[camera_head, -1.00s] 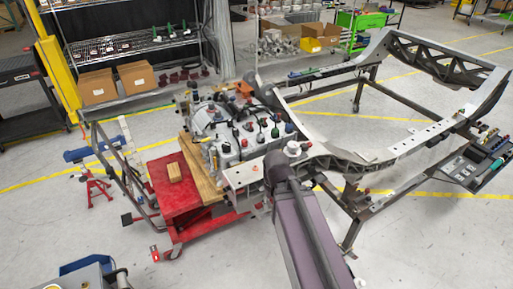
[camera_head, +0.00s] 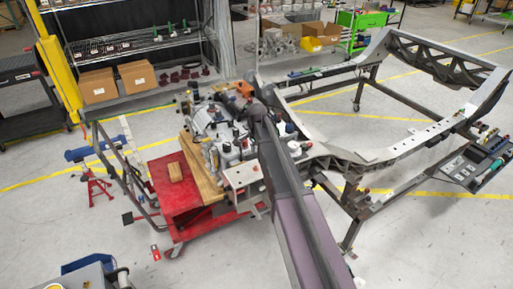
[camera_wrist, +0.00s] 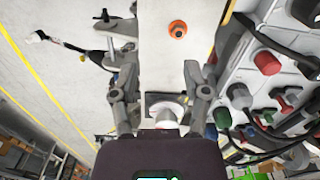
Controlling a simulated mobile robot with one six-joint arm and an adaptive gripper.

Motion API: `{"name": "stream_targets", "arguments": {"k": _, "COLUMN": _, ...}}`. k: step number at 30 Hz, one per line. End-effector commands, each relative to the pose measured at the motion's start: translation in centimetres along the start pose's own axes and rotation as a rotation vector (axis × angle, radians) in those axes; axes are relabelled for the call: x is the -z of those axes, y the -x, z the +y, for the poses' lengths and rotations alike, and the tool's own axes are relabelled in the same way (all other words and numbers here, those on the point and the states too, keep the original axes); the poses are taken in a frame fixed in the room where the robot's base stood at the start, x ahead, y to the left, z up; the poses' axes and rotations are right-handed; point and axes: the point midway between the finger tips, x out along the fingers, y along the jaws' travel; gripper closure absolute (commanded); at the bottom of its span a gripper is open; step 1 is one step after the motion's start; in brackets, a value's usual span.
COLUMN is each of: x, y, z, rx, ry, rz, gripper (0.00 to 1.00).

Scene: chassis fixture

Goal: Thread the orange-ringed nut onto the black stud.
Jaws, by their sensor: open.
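An orange ring with a dark centre (camera_wrist: 177,28) sits on a pale flat plate (camera_wrist: 158,62) near the top of the wrist view. It looks like the orange-ringed nut. I cannot tell whether its dark centre is a hole or a stud end. My gripper (camera_wrist: 159,66) is open in the wrist view, its two fingers spread apart with the ring past their tips. I cannot make out the black stud for certain. In the head view my arm hides part of the fixture, and my fingers cannot be made out.
Red, green and grey caps (camera_wrist: 267,62) crowd the right of the wrist view. A black handle (camera_wrist: 105,18) stands left of the plate. In the head view a red cart (camera_head: 177,196) stands left of my arm, and the chassis frame (camera_head: 375,166) extends right.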

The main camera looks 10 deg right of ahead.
Motion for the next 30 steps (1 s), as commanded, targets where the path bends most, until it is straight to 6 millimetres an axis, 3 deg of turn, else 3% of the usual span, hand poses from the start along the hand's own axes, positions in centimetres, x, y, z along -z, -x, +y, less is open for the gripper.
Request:
{"name": "stream_targets", "arguments": {"k": 1, "x": 0.6, "y": 0.1, "z": -1.3, "rx": 0.000, "ry": -0.037, "rz": 0.000, "gripper": 0.40}}
{"name": "stream_targets", "arguments": {"k": 6, "x": 1.3, "y": 0.1, "z": -2.6, "rx": 0.000, "ry": -0.122, "rz": 0.000, "gripper": 0.40}}
{"name": "stream_targets", "arguments": {"k": 20, "x": 1.4, "y": 0.0, "z": -2.6, "rx": 0.000, "ry": -0.138, "rz": 0.000, "gripper": 0.40}}
{"name": "stream_targets", "arguments": {"k": 30, "x": 1.4, "y": -1.7, "z": -2.6, "rx": 0.000, "ry": -0.137, "rz": 0.000, "gripper": 0.40}}
